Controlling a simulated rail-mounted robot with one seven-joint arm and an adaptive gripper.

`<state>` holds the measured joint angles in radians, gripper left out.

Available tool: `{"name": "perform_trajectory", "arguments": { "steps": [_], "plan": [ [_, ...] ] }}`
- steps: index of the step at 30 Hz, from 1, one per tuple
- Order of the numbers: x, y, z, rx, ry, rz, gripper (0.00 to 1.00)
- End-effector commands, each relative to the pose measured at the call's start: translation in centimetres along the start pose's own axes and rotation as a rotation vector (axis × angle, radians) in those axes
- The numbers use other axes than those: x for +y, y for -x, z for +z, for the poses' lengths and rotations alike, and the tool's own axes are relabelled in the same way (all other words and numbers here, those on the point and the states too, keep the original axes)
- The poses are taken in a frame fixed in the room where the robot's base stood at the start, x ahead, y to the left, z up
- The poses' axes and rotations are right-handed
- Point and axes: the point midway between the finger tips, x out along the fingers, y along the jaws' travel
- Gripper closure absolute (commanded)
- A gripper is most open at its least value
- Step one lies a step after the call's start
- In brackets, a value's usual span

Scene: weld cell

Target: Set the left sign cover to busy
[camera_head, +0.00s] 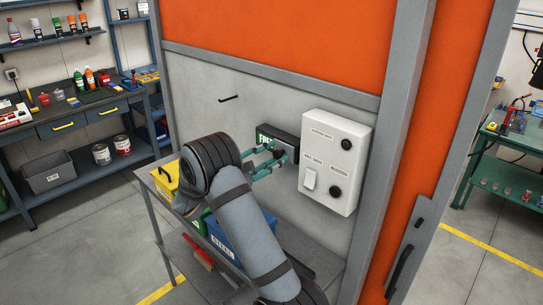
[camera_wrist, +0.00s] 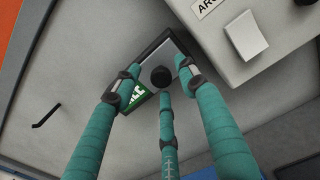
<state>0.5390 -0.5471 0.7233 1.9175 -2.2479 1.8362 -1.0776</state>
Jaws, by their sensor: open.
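The sign (camera_head: 264,136) is a dark box on the grey wall panel, left of the white control box. Its green face with white lettering, reading "FRE" as far as it shows, is uncovered on the left. The grey cover with a round black knob (camera_wrist: 161,76) sits over the right part of the sign. My gripper (camera_head: 267,160) has three teal fingers, open and spread around the knob. In the wrist view the fingertips (camera_wrist: 160,80) stand on several sides of the knob, with gaps visible. Part of the green face is hidden behind the left finger.
A black hook (camera_head: 229,98) is on the wall to the left. Below stands a grey cart (camera_head: 160,215) with yellow and blue bins.

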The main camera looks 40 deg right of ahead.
Motion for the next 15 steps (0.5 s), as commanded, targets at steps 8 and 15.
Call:
{"name": "perform_trajectory", "arguments": {
  "steps": [8,15],
  "plan": [
    [0.00,0.02,-0.01,0.000,0.000,0.000,0.66],
    [0.00,0.04,0.00,0.000,0.000,0.000,0.80]
  ]
}}
